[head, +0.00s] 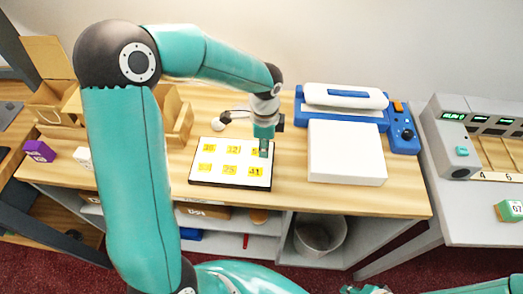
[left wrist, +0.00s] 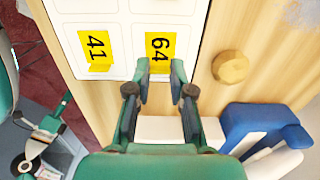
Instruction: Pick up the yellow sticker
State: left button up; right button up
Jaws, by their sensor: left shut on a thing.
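Yellow stickers with black numbers lie in a grid on a white sheet (head: 228,184) on the wooden counter. My left gripper (head: 264,148) is over the sheet's upper right corner. In the left wrist view the left gripper (left wrist: 159,70) has its fingertips at the near edge of the yellow sticker marked 64 (left wrist: 158,46) and is shut on it. That sticker is partly hidden by the gripper in the head view. The sticker marked 41 (head: 255,171) lies nearby. My right gripper (head: 368,289) shows only in part at the bottom edge of the head view; its jaws are unclear.
A white block (head: 345,153) and a blue and white machine (head: 342,98) stand right of the sheet. A round gold piece (left wrist: 230,67) is close to the left gripper. A grey console (head: 455,140) stands far right.

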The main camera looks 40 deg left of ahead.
pick_arm(q)
jog(key=shift+r, duration=0.1)
dwell(0.3)
jog(key=shift+w+r, duration=0.1)
jog(key=shift+r, duration=0.45)
notch_tip(320, 180, up, 23)
jog(key=p, duration=0.4)
jog(key=shift+f, duration=0.15)
